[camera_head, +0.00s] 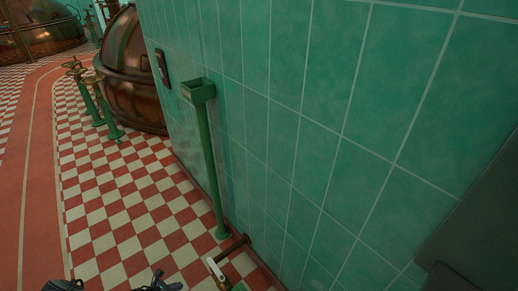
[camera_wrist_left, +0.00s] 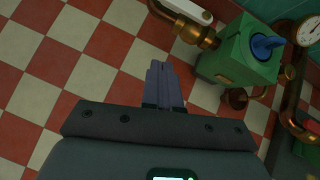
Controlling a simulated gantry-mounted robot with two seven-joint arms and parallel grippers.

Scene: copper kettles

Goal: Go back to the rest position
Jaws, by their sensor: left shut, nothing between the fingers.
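My left gripper (camera_head: 158,279) shows only in part at the bottom edge of the head view, dark against the checkered floor. In the left wrist view its two grey fingers (camera_wrist_left: 163,84) are closed together with nothing between them, above the red and white tiles. The fingers appear just left of a green box with a blue knob (camera_wrist_left: 268,46); they look apart from it, though the depth gap is hard to judge. My right gripper is not in view.
A green post (camera_head: 208,150) stands by the green tiled wall (camera_head: 330,110). A white-handled brass fitting (camera_wrist_left: 190,28) and a gauge (camera_wrist_left: 308,32) are near the green box. Copper kettles (camera_head: 130,75) stand farther back. Checkered floor (camera_head: 120,195) lies open at left.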

